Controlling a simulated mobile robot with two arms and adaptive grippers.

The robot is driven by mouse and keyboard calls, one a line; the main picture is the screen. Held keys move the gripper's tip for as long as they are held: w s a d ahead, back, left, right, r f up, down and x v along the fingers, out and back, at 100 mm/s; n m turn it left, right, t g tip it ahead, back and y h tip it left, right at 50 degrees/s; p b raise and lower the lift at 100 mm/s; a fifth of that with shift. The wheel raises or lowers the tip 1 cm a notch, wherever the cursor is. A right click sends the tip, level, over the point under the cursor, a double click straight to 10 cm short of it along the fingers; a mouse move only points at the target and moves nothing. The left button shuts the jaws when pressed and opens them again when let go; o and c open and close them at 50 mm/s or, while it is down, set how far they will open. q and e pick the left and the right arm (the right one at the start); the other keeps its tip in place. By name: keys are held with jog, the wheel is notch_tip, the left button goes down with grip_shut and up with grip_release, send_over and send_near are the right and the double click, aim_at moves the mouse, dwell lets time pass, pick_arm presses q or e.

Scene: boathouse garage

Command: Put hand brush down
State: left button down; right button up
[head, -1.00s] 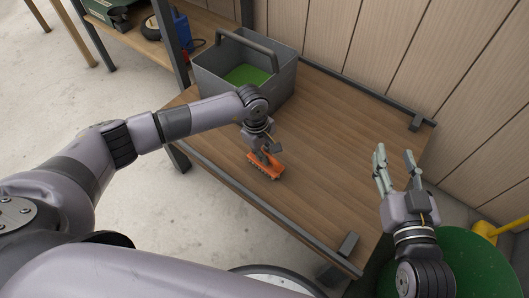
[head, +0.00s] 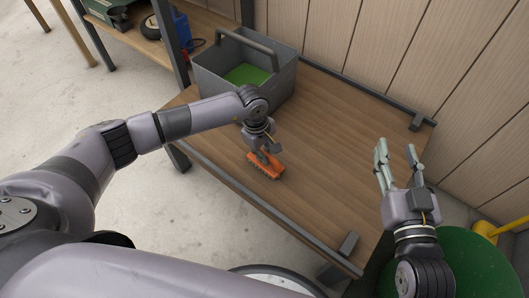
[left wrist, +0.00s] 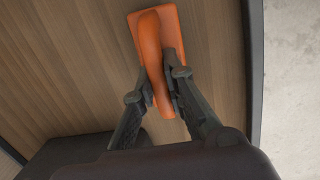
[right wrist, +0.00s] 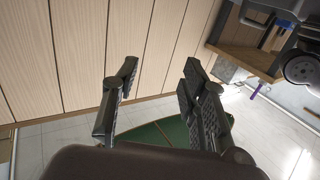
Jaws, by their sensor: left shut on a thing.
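The orange hand brush (head: 265,167) is at the wooden shelf top (head: 325,165), close to its front metal rail. In the left wrist view the brush (left wrist: 152,30) shows its orange back and raised handle. My left gripper (head: 265,150) is above the brush, with its fingers (left wrist: 158,88) shut on the handle from both sides. The bristles are mostly hidden, and I cannot tell for sure whether they touch the wood. My right gripper (head: 395,160) is open and empty off the right end of the shelf; its spread fingers also show in the right wrist view (right wrist: 155,90).
A grey tool caddy (head: 280,85) with a green bottom stands at the back left of the shelf. Dark metal rails edge the shelf, with a bracket (head: 347,245) at the near right corner. A green round thing (head: 470,265) is below right. The shelf's middle and right are clear.

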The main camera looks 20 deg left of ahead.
pick_arm(q)
jog(key=shift+f, duration=0.15)
pick_arm(e)
jog(key=shift+r+t, duration=0.3)
jog(key=shift+r, duration=0.3)
pick_arm(q)
jog(key=c, duration=1.6)
grip_release()
jog(key=shift+o, duration=0.2)
pick_arm(e)
jog(key=shift+a, duration=0.1)
pick_arm(q)
jog(key=shift+c, duration=0.4)
jog(key=c, duration=0.3)
pick_arm(e)
jog(key=shift+f, duration=0.15)
